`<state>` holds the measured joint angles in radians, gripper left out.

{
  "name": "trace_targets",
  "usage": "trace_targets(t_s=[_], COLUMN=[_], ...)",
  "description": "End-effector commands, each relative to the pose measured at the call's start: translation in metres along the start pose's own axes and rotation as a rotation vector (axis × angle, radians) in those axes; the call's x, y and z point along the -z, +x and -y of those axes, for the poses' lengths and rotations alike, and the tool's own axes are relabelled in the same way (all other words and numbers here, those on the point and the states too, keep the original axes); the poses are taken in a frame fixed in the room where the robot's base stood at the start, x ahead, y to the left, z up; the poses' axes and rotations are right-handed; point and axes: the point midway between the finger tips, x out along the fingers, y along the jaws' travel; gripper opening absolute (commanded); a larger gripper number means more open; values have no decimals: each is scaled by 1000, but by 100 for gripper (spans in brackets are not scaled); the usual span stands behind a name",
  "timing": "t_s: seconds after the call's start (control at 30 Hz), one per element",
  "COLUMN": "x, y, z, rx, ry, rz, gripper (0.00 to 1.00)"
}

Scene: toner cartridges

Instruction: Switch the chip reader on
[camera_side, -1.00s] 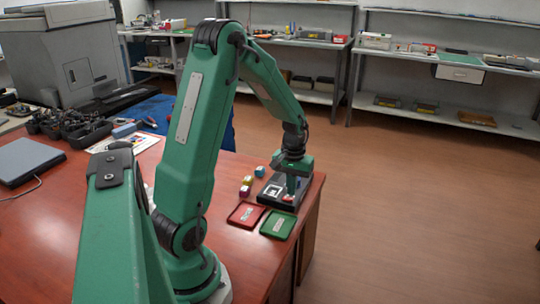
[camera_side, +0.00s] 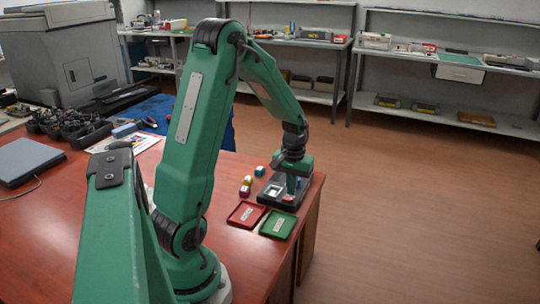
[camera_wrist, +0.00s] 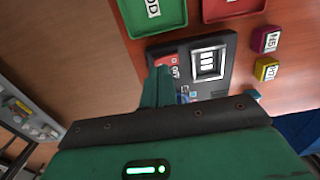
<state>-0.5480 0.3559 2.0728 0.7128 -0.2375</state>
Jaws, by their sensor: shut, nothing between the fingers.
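The chip reader (camera_side: 268,196) is a dark box near the table's far right corner. The wrist view shows its dark top (camera_wrist: 221,84) with a white-framed square (camera_wrist: 208,64) holding pale bars. A red switch (camera_wrist: 168,60) sits beside it, with lettering that seems to read ON. My gripper (camera_side: 291,190) points down over the switch side of the reader. In the wrist view my gripper's green fingers (camera_wrist: 157,84) are together and empty, with their tips close to the red switch. I cannot tell whether they touch it, and they hide part of it.
A red tray (camera_side: 247,214) and a green tray (camera_side: 278,224) lie in front of the reader. Beside it stand a blue cartridge (camera_side: 260,171), a yellow one (camera_side: 248,180) and a magenta one (camera_side: 245,191). The table's right edge is close by.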

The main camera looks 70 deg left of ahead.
Motion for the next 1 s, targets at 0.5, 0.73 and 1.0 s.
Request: trace_targets(t_s=[0.5, 0.73, 1.0], x=[0, 0, 0], y=[4, 6, 9], z=[0, 0, 0], rx=[0, 0, 0], ry=[0, 0, 0], rz=[1, 1, 0], gripper=[0, 0, 0])
